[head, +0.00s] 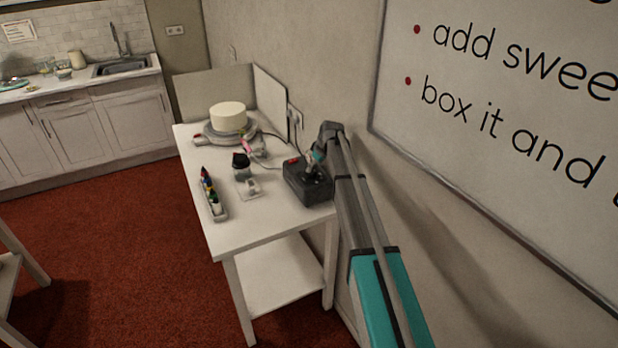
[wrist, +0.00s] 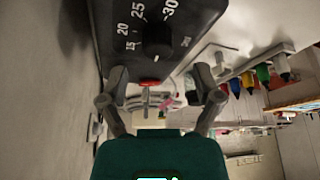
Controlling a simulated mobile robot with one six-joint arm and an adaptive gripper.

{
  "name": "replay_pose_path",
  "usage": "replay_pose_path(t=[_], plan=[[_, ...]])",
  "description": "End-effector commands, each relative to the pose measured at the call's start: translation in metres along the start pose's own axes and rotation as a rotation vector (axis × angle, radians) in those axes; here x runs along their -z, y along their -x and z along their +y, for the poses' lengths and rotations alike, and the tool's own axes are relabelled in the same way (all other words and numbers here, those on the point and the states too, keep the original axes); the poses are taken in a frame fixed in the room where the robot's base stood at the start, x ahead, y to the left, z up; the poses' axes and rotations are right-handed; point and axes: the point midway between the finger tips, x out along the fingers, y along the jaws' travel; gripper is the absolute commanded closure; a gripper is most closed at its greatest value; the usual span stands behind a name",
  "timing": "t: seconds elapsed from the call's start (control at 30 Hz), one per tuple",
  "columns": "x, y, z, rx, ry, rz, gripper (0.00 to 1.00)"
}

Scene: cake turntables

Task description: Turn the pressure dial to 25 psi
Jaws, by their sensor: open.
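The pressure dial (wrist: 157,40) is a dark round knob on the top face of a dark box in the wrist view. White numbers 15, 20, 25 and 30 are printed around it, with "psi" to its right. In the head view the dark box (head: 309,186) stands at the table's right edge, partly hidden by my arm. My gripper (wrist: 166,82) is open, its two fingers apart and empty, just short of the dial and not visibly around it. A red part (wrist: 150,83) shows on the box's edge between the fingers.
A white cake (head: 228,116) stands on a turntable at the table's back. A tray of colored bottles (head: 213,199) and a dark jar (head: 241,167) are on the table (head: 235,235). The wall and whiteboard (head: 500,120) are close on the right.

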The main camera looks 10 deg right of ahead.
Motion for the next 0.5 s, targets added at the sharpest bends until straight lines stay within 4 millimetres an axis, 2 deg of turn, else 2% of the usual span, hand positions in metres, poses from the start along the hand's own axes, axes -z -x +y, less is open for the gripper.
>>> replay_pose_path(t=[0.03, 0.2, 0.5], plan=[[-0.001, -0.008, 0.0, 0.0, 0.0, 0.0, 0.17], [-0.001, -0.022, 0.001, 0.0, 0.0, 0.0, 0.17], [-0.001, -0.037, 0.001, 0.0, 0.0, 0.0, 0.17]])
